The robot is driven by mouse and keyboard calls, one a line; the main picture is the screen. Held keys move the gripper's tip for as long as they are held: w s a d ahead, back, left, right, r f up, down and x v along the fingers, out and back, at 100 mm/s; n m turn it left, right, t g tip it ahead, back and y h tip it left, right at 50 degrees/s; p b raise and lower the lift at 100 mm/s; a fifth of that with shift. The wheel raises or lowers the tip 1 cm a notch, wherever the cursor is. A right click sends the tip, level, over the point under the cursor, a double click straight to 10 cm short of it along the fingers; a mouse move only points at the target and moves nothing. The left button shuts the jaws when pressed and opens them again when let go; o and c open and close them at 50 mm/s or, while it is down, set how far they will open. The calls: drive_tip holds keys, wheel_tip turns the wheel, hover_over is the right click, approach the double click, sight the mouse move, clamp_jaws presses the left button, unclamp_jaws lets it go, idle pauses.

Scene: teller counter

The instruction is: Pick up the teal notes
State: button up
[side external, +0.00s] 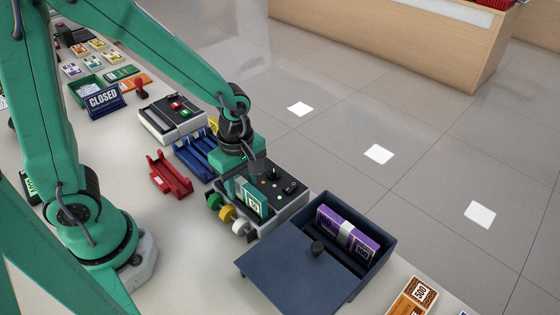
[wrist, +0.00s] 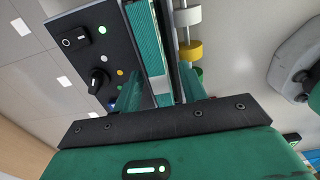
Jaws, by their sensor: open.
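The teal notes (side external: 254,201) stand upright in the slot of a grey counting machine (side external: 284,205) with a black control panel. They also show in the wrist view as a teal striped stack (wrist: 145,40), with a pale strip beside it. My gripper (side external: 242,182) is directly above the machine, pointing down, with its fingers close around the upper part of the notes. In the wrist view my gripper (wrist: 164,90) is open, one finger on each side of the stack. Whether the fingers touch the notes is not clear.
Green, yellow and white rollers (side external: 227,214) line the machine's front. A dark blue box (side external: 384,243) with its lid aside holds purple notes (side external: 346,234). A red holder (side external: 170,176), a blue rack (side external: 193,160) and a CLOSED sign (side external: 104,99) stand to the left.

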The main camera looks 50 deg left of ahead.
sight(242, 181)
drive_tip(key=shift+c, duration=0.2)
clamp_jaws()
drive_tip(key=shift+r, duration=0.2)
drive_tip(key=shift+r, duration=0.85)
wheel_tip(242, 181, up, 2)
drive_tip(key=s+d+r, duration=0.7)
drive_tip(key=s+d, duration=0.1)
drive_tip(key=shift+s, duration=0.15)
drive_tip(key=shift+d, duration=0.1)
idle(0.4)
